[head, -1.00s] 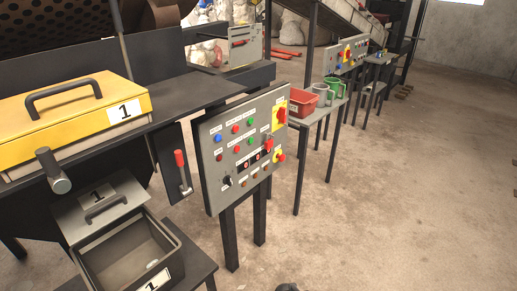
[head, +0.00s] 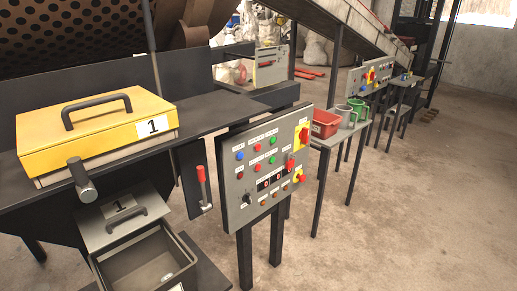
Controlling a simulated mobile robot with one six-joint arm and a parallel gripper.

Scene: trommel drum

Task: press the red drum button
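A grey control panel (head: 234,212) stands on dark legs in the middle of the head view. It carries two rows of buttons under small white labels. The labels are too small to read, so I cannot tell which red button is the drum one. My gripper is not in view.
A red switch on yellow (head: 303,136) and a red knob (head: 299,176) sit at the panel's right. A red-handled lever (head: 201,176) is left of it. A yellow box (head: 60,138) and an open grey drawer (head: 140,258) lie further left. Floor at right is clear.

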